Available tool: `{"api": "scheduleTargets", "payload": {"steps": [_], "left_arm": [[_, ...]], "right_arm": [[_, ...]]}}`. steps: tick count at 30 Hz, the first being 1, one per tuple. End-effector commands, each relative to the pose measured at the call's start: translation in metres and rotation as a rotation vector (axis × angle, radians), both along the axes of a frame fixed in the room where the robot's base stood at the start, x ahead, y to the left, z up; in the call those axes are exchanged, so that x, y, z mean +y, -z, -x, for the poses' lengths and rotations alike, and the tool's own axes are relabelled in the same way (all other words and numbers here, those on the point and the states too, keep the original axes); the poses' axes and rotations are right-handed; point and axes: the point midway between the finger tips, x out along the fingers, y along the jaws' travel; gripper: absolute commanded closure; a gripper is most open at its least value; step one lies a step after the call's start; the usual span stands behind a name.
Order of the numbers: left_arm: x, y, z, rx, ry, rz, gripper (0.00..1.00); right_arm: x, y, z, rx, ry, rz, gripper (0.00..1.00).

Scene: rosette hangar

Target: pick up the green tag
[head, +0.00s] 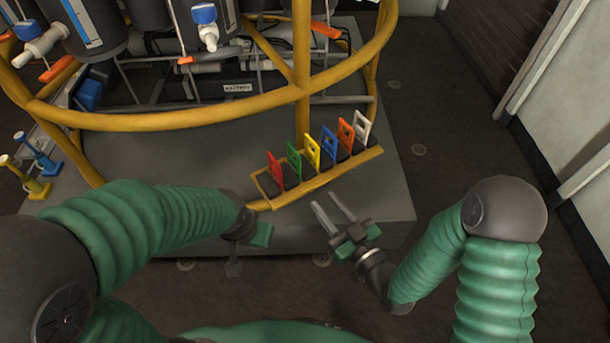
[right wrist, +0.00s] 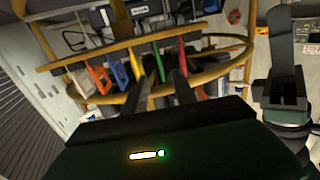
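The green tag (head: 294,160) stands upright in a yellow rack (head: 327,178), between the red tag (head: 277,170) and the yellow tag (head: 312,151). My right gripper (head: 323,199) is open and empty, with its two fingers apart, just in front of the rack and short of the tags. In the right wrist view, the green tag (right wrist: 158,62) shows beyond and roughly between the fingertips, with the red tag (right wrist: 181,52) to its right. My left gripper (head: 250,232) is at the rack's left end; its fingers are not clear.
Blue (head: 329,144), orange (head: 345,134) and white (head: 362,128) tags stand farther right in the rack. A round yellow rail (head: 170,120) curves above and behind it. Dark floor lies open to the right.

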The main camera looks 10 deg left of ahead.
Motion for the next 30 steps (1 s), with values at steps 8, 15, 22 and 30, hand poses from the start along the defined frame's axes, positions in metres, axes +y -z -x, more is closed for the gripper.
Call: {"api": "scheduleTargets", "payload": {"steps": [8,15,22,30], "left_arm": [[0.0,0.013,0.0,0.0,0.0,0.0,1.0],[0.0,0.02,0.0,0.0,0.0,0.0,1.0],[0.0,0.037,0.0,0.0,0.0,0.0,1.0],[0.0,0.037,0.0,0.0,0.0,0.0,1.0]], "right_arm": [[0.055,0.0,-0.05,-0.004,-0.001,0.003,0.67],[0.077,-0.001,-0.073,-0.001,0.002,0.004,0.67],[0.103,-0.002,-0.103,-0.002,0.001,0.003,0.67],[0.109,-0.005,-0.109,0.001,0.002,0.005,0.67]]}}
